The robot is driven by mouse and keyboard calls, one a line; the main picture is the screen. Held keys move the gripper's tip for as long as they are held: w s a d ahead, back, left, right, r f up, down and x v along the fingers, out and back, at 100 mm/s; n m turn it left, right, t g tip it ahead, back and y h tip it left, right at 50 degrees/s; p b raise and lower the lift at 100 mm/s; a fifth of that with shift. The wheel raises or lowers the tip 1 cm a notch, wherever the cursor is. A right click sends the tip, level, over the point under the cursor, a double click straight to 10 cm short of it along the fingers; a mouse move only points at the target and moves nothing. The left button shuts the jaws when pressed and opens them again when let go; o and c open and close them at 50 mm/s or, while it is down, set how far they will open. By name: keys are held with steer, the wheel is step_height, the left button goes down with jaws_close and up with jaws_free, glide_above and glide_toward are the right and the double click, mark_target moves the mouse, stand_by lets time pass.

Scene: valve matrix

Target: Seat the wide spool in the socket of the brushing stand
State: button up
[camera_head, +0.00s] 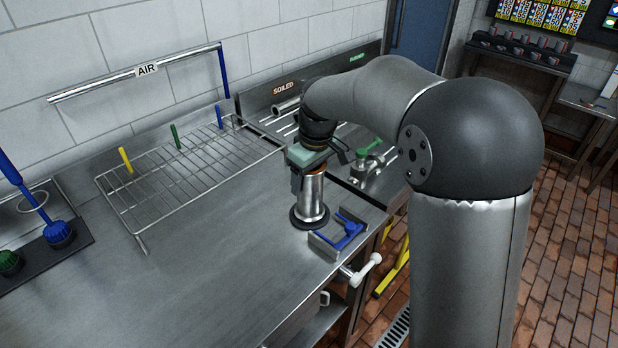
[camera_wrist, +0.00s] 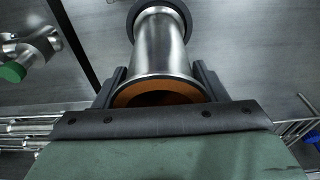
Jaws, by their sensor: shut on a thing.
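The wide spool (camera_head: 312,196) is a shiny steel cylinder, standing about upright near the counter's front edge. My gripper (camera_head: 310,172) is shut on its upper end from above. In the wrist view the spool (camera_wrist: 160,45) runs away between my two fingers (camera_wrist: 160,85), its near open end orange-brown inside. A dark round base (camera_head: 309,218), probably the brushing stand's socket, surrounds the spool's lower end. It shows as a dark ring (camera_wrist: 132,18) in the wrist view. I cannot tell how deep the spool sits in it.
A grey holder with a blue clamp (camera_head: 347,232) sits just right of the base. A green-handled valve body (camera_head: 368,162) lies behind it, near the SOILED rack (camera_head: 284,88). A wire rack (camera_head: 190,165) and brushes (camera_head: 58,232) stand left. The counter's front left is clear.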

steer(key=shift+f, duration=0.45)
steer(key=shift+f, duration=0.25)
steer(key=o, duration=1.3)
steer(key=shift+s, duration=0.1)
steer(key=shift+r, duration=0.1)
step_height(320, 180, up, 12)
steer(key=s+d, duration=0.1)
steer(key=d, duration=0.1)
steer(key=s+d+f+m, duration=0.3)
steer(key=s+d+f, duration=0.1)
steer(key=s, duration=0.5)
steer(key=s+d+f+m+h, duration=0.1)
steer(key=s+d+f+m, duration=0.2)
steer(key=s, duration=0.6)
steer(key=s+d+f+m, duration=0.3)
steer(key=s+d+f, duration=0.3)
steer(key=s, duration=0.3)
steer(key=shift+s+f+g, duration=0.25)
steer(key=shift+f+g, duration=0.15)
steer(key=shift+f, duration=0.15)
